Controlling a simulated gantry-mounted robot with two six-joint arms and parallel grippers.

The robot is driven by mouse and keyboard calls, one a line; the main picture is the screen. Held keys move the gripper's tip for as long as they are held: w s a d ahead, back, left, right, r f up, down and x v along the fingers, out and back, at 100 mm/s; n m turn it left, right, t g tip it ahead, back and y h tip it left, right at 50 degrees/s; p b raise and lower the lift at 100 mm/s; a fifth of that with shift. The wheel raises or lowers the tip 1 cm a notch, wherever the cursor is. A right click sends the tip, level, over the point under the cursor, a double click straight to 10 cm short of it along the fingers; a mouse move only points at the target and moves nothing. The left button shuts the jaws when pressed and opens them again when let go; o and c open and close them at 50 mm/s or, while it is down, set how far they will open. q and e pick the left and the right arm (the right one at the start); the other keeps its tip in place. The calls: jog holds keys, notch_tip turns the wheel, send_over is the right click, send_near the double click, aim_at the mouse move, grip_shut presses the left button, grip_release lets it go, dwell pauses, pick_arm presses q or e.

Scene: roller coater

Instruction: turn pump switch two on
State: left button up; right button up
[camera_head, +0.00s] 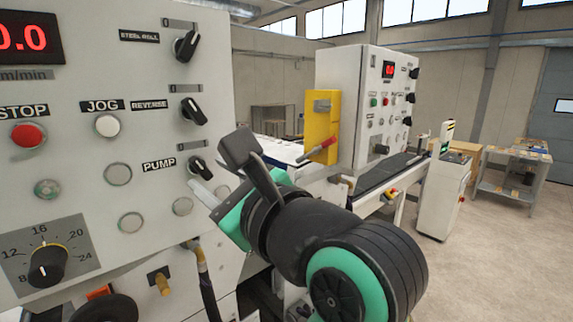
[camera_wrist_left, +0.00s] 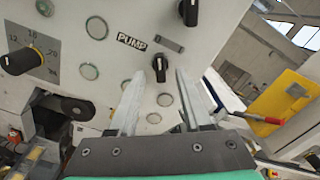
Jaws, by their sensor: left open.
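A black rotary knob beside the PUMP label (camera_head: 159,165) is the pump switch (camera_head: 201,168) on the near white control panel. No number two is readable at it. The same pump switch (camera_wrist_left: 160,68) shows in the left wrist view, in line with the gap between the fingertips. My left gripper (camera_head: 208,191) is open and empty, with its fingers reaching toward the panel just below the switch in the head view. In the left wrist view the two fingers (camera_wrist_left: 158,80) are apart, on either side of the knob's line. Contact cannot be told. My right gripper is not in view.
The REVERSE knob (camera_head: 192,111) and STEEL ROLL knob (camera_head: 186,46) sit above. Below are round buttons and a numbered dial (camera_head: 46,267). A yellow box with a red handle (camera_head: 321,125) and a second white control cabinet (camera_head: 345,95) stand to the right. Open floor lies farther right.

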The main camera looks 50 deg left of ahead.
aim_at(201, 168)
pick_arm(q)
jog(key=shift+s+a, duration=0.1)
jog(key=shift+a, duration=1.1)
grip_shut()
